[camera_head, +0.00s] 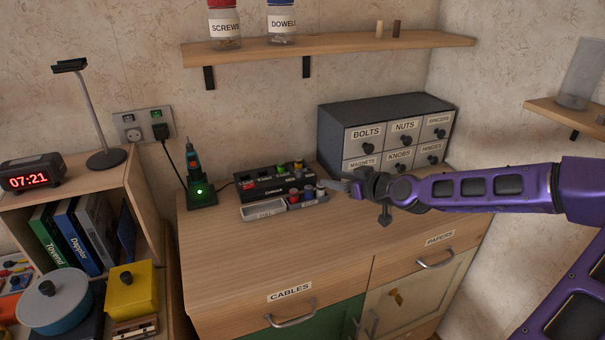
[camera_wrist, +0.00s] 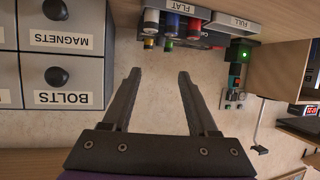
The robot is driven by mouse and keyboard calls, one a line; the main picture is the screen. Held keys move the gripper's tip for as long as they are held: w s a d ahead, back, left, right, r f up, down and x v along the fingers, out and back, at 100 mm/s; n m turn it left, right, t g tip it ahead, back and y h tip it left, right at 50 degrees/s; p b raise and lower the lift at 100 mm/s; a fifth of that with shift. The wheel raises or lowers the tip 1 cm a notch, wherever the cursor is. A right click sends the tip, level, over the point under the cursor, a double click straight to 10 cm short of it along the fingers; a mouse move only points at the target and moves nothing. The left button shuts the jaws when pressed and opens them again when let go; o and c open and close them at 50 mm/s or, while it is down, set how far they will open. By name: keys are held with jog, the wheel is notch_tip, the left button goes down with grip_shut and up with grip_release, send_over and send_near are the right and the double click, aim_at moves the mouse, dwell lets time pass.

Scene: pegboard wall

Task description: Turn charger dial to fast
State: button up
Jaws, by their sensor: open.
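A black battery charger box (camera_head: 262,188) with slots and coloured cells stands at the back of the wooden cabinet top. No dial can be clearly made out on it. My gripper (camera_head: 345,187) is right of the box, in front of the drawer unit. It is open and empty, and its two dark fingers (camera_wrist: 160,75) point towards the wall in the wrist view. The charger box (camera_wrist: 190,43) shows only partly there, upside down behind coloured cells. A small black dock (camera_head: 201,194) with a green light holds a screwdriver-like tool left of the box; the green light (camera_wrist: 243,55) also shows in the wrist view.
Trays labelled FLAT (camera_wrist: 178,7) and FULL (camera_wrist: 235,22) lie in front of the charger box. A grey drawer unit (camera_head: 335,130) stands close behind my gripper. A shelf (camera_head: 340,44) with jars hangs above. The cabinet top (camera_head: 280,245) in front is clear.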

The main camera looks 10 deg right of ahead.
aim_at(302, 173)
jog(key=b+x, duration=0.1)
jog(key=x, duration=1.6)
jog(key=shift+s+f, duration=0.1)
grip_shut()
